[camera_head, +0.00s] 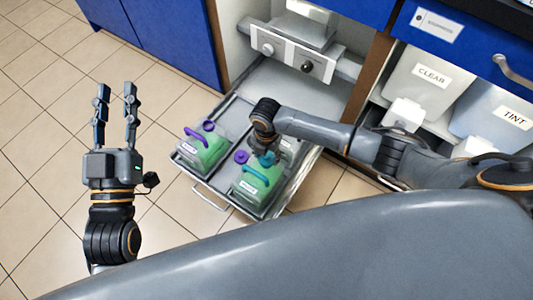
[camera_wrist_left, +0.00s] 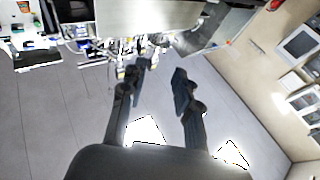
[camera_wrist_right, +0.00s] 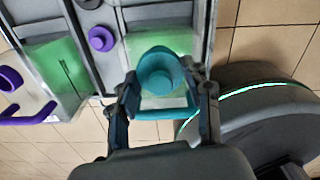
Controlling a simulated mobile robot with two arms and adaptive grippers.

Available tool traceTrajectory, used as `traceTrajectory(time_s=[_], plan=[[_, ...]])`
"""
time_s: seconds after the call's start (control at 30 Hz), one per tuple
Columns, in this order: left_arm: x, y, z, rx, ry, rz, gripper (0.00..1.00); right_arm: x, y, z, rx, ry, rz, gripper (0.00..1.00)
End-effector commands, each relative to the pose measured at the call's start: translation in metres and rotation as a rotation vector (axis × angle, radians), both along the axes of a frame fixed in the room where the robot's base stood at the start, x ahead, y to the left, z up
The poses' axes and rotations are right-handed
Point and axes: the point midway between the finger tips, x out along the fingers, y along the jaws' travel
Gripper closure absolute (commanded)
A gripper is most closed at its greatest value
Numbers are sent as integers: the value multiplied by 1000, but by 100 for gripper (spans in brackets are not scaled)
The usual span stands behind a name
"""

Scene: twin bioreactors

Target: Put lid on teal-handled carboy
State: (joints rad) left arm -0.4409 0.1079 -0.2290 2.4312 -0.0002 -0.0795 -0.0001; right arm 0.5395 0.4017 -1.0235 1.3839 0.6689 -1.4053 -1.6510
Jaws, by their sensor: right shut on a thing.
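The teal-handled carboy (camera_head: 256,189), with green contents, stands in the right part of the pulled-out drawer. Its teal handle (camera_wrist_right: 166,113) shows in the right wrist view. My right gripper (camera_head: 267,152) is above its far end, shut on the teal lid (camera_wrist_right: 163,80). The lid lies over the carboy's top in the right wrist view, between the fingertips (camera_wrist_right: 167,92). I cannot tell whether it touches the neck, which is hidden. My left gripper (camera_head: 117,95) is open and empty over the floor, fingers pointing away; they also show in the left wrist view (camera_wrist_left: 160,88).
A purple-handled carboy (camera_head: 210,152) stands in the drawer's left part. A round purple piece (camera_wrist_right: 101,38) lies beside the teal carboy's top. The metal drawer (camera_head: 212,196) juts from the cabinet. Bins marked CLEAR (camera_head: 428,75) and TINT (camera_head: 500,115) are at right. Floor at left is free.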

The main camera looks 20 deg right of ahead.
Motion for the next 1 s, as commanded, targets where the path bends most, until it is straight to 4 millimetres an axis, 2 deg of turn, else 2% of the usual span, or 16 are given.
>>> traceTrajectory(time_s=[0.23, 1.0], plan=[[1, 0, -1, 2, 8, 0, 68, 0, 0, 0, 0, 0, 0, 67], [5, 2, -23, 34, 130, 8, 68, 1, 0, -1, 0, 0, 0, 67]])
